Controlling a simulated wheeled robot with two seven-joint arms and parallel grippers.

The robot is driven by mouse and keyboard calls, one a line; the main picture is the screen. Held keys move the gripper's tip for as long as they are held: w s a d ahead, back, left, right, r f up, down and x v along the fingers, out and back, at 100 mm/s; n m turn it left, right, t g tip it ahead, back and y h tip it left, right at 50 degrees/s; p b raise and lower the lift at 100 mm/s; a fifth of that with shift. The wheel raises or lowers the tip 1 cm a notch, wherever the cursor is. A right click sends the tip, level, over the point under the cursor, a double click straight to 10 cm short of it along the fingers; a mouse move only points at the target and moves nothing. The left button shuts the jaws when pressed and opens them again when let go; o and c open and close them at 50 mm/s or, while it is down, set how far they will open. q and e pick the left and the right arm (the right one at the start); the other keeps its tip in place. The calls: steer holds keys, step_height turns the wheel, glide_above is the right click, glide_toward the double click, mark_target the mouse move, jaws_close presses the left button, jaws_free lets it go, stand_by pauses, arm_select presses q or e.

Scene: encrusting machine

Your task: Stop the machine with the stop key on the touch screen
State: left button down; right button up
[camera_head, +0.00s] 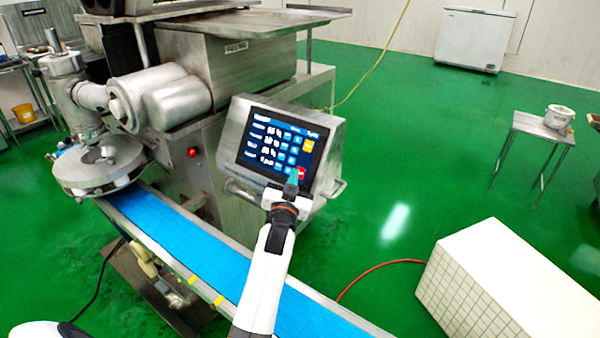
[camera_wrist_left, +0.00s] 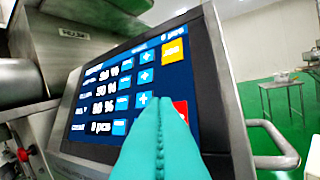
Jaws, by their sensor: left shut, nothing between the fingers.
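The touch screen (camera_head: 280,143) sits in a metal housing on the side of the encrusting machine (camera_head: 225,60). It is lit with rows of white values and blue keys, and a yellow key (camera_head: 308,146) at upper right. The red stop key (camera_wrist_left: 181,109) is at the screen's lower right. My left gripper (camera_head: 293,175) is shut and empty, in front of the lower right of the screen. In the left wrist view its teal fingertips (camera_wrist_left: 157,108) overlap the left part of the red key; I cannot tell whether they touch it. My right gripper is not in view.
A blue conveyor belt (camera_head: 185,240) runs below the screen, under my left arm. A metal handle (camera_head: 335,188) sticks out beside the screen. A red button (camera_head: 192,152) is on the machine body. A white tiled block (camera_head: 480,285) stands at lower right.

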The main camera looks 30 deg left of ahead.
arm_select(q)
steer(key=s+r+p, duration=0.1)
steer(key=s+p, duration=0.2)
steer(key=s+r+p, duration=0.1)
steer(key=shift+s+a+r, duration=0.15)
steer(key=shift+r, duration=0.15)
stand_by(0.7)
